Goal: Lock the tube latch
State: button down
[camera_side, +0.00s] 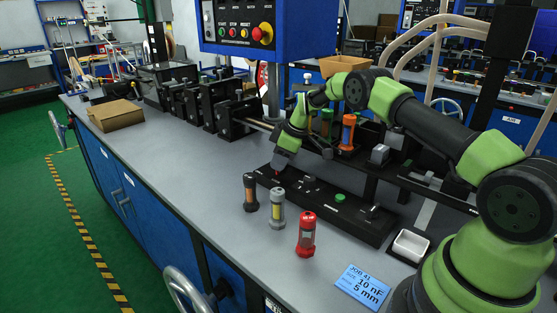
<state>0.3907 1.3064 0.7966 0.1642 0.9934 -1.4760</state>
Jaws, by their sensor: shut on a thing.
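A long black fixture (355,224) lies on the grey bench, with small fittings and a green knob (340,197) on top. My gripper (278,166) points down at the far left end of this fixture. Its fingers are shut on a small part there, at a spot of red, which appears to be the tube latch. The fingers hide most of it, and its lock position cannot be told. Three tubes stand upright in front of the fixture: a dark one with an orange-brown band (251,192), a grey one with a yellow band (277,209) and a red one (306,234).
An orange tube (348,132) stands behind the fixture, near my arm. Black machine blocks (220,107) line the back left. A white tray (409,246) and a blue job card (363,286) lie at the front right. A cardboard box (116,115) sits far left; the bench between is clear.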

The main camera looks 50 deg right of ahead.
dwell(0.3)
jog(key=c, duration=1.1)
grip_release()
jog(key=shift+o, duration=0.2)
jog(key=v, duration=1)
